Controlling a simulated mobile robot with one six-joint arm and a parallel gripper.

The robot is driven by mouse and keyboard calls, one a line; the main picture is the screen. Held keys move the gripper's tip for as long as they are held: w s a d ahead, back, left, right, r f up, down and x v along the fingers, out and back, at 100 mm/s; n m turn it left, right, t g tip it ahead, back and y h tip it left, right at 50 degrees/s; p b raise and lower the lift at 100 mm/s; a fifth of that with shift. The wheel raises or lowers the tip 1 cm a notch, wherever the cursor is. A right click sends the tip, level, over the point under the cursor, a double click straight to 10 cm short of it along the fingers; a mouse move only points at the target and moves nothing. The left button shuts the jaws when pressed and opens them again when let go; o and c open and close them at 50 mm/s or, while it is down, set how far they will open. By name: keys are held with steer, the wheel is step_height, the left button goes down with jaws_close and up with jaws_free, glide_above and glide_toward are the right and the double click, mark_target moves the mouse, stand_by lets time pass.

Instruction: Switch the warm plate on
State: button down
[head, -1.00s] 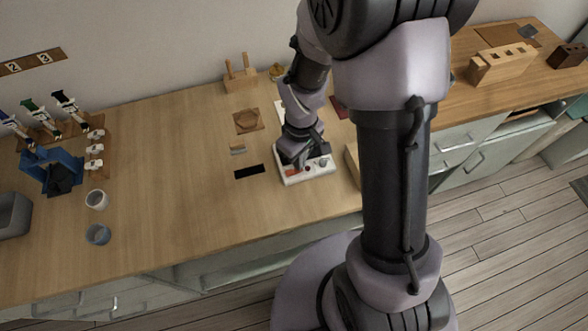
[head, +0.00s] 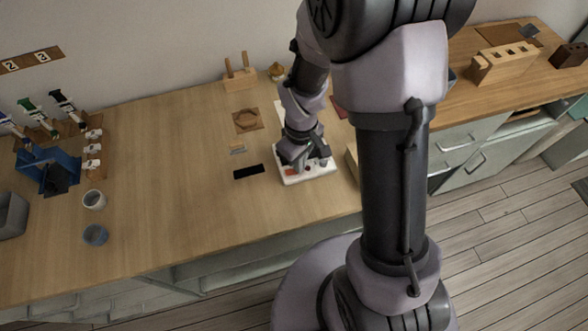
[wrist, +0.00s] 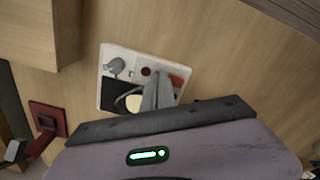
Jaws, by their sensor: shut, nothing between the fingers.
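The warm plate is a white box (head: 318,172) near the front edge of the bench, under my gripper (head: 297,164). In the wrist view the white box (wrist: 107,54) shows a grey knob (wrist: 117,66), a small dark red button (wrist: 146,71), an orange-red switch (wrist: 177,80) and a cream disc (wrist: 134,103) on a black patch. My gripper (wrist: 157,80) is shut and empty, with its fingertips over the box between the red button and the orange-red switch. Whether they touch it cannot be told. The fingers and wrist hide part of the box.
A wooden block (wrist: 40,35) stands close beside the box. A black strip (head: 249,171) and a brown mat with a ring (head: 247,121) lie to its left. A white cup (head: 94,200) and a blue-grey cup (head: 95,235) stand farther left.

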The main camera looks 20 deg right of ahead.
step_height(320, 180, up, 7)
steer(key=p, duration=0.5)
steer(key=shift+p, duration=0.4)
steer(key=shift+f, duration=0.1)
